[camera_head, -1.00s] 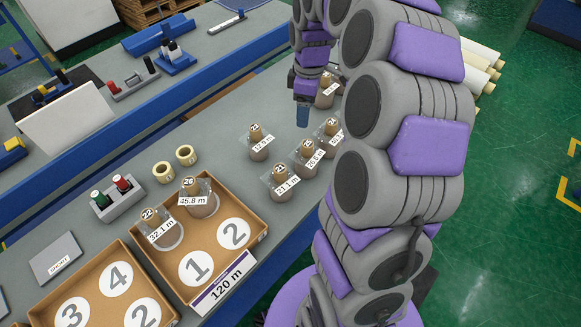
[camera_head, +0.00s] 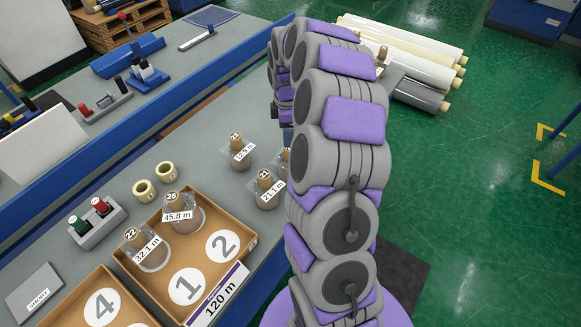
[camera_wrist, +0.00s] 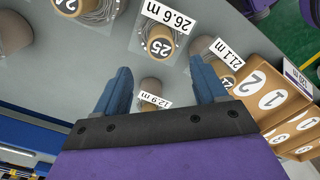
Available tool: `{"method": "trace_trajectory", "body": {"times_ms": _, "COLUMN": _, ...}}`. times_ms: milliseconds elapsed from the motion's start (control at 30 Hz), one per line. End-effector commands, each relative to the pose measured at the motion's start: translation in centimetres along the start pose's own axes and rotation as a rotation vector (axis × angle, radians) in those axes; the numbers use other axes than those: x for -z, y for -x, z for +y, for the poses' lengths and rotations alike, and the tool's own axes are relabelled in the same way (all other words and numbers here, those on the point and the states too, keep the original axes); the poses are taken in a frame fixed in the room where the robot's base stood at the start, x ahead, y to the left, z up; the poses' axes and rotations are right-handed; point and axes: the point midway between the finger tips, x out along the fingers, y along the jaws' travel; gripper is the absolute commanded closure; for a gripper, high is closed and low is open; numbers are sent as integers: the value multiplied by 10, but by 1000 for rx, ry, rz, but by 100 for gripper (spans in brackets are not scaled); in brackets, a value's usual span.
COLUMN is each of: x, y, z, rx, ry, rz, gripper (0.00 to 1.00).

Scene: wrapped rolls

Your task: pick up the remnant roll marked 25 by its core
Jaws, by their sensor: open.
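The remnant roll marked 25 (camera_wrist: 157,44) stands upright on the grey bench in the wrist view, with a brown core and a 26.6 m label. My gripper (camera_wrist: 160,68) is open, its blue fingers spread with nothing between them. In the picture, the 25 core lies just beyond the fingertips, roughly centred between them. The height gap is unclear. In the head view my arm hides most of the gripper and all but a sliver of a roll behind it, whose number is not readable.
Roll 24 (camera_wrist: 68,6), roll 21 (camera_wrist: 228,62) and the 12.9 m roll (camera_wrist: 151,88) stand around it. A cardboard tray (camera_head: 250,240) marked 1 and 2 holds rolls 22 (camera_head: 133,236) and 26 (camera_head: 172,200). Two core rings (camera_head: 144,190) lie behind it.

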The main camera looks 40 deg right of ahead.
Motion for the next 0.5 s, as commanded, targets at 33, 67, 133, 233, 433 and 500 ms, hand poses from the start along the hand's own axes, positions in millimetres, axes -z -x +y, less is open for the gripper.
{"method": "trace_trajectory", "body": {"times_ms": 33, "x": 0, "y": -13, "z": -1, "rx": 2, "ry": 0, "rz": -1, "gripper": 29}}
{"method": "trace_trajectory", "body": {"times_ms": 67, "x": 0, "y": -18, "z": 0, "rx": 0, "ry": -1, "rz": 0, "gripper": 29}}
{"method": "trace_trajectory", "body": {"times_ms": 133, "x": -2, "y": -28, "z": 1, "rx": 1, "ry": -1, "rz": 1, "gripper": 29}}
{"method": "trace_trajectory", "body": {"times_ms": 233, "x": -4, "y": -35, "z": 2, "rx": 2, "ry": -1, "rz": 3, "gripper": 29}}
{"method": "trace_trajectory", "body": {"times_ms": 433, "x": -8, "y": -51, "z": 2, "rx": 4, "ry": -2, "rz": 5, "gripper": 29}}
{"method": "trace_trajectory", "body": {"times_ms": 500, "x": -9, "y": -61, "z": 2, "rx": 3, "ry": -2, "rz": 4, "gripper": 29}}
